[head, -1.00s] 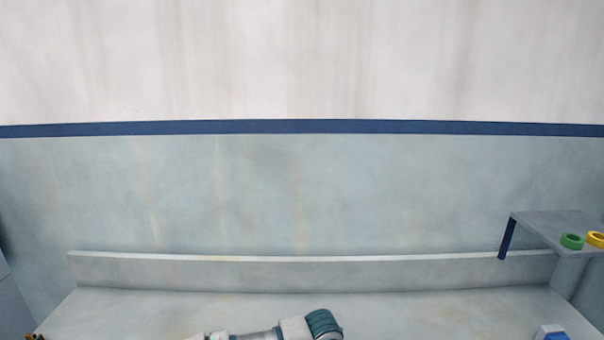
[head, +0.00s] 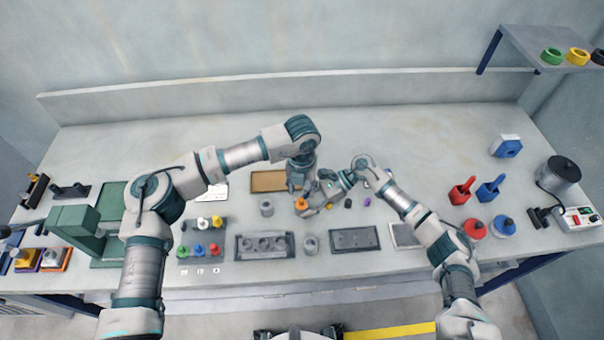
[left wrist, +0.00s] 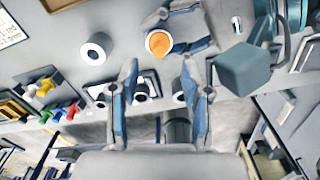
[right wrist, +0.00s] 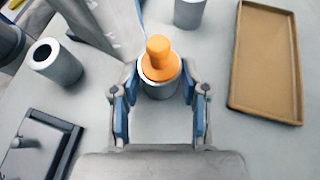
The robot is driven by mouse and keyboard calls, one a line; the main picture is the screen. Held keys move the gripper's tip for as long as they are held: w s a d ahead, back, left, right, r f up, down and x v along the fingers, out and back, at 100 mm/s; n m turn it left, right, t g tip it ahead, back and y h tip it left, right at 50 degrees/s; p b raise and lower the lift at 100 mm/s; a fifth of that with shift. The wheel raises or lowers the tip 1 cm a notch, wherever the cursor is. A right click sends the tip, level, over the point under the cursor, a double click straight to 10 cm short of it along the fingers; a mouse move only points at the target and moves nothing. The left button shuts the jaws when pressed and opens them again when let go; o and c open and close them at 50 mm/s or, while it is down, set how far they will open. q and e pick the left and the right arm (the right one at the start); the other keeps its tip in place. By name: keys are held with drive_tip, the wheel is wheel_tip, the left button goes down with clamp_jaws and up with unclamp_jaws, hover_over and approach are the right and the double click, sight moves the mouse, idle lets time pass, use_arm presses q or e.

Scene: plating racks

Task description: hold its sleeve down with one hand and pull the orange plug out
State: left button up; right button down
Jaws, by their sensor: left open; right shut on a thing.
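The orange plug (head: 301,203) stands in its grey sleeve (right wrist: 158,90) on the bench. In the right wrist view the plug (right wrist: 158,58) is upright with its knob on top. My right gripper (right wrist: 159,84) is shut on the sleeve, one finger on each side, below the plug. In the left wrist view the plug (left wrist: 158,43) lies beyond the open fingertips (left wrist: 160,75), between the right gripper's fingers. The sleeve is mostly hidden in the head view.
Hollow grey cylinders (head: 267,207) and (head: 310,243) stand nearby. A brown tray (head: 268,181) lies behind. A rack of coloured plugs (head: 202,239), a grey block with holes (head: 264,245) and a dark tray (head: 354,239) lie in front. The rear bench is clear.

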sight(302, 199)
use_arm(q)
drive_tip(key=shift+f, duration=2.65)
clamp_jaws()
use_arm(e)
drive_tip(key=c, duration=1.2)
unclamp_jaws()
clamp_jaws()
use_arm(q)
drive_tip(key=c, duration=0.6)
unclamp_jaws()
drive_tip(key=shift+c, duration=0.2)
clamp_jaws()
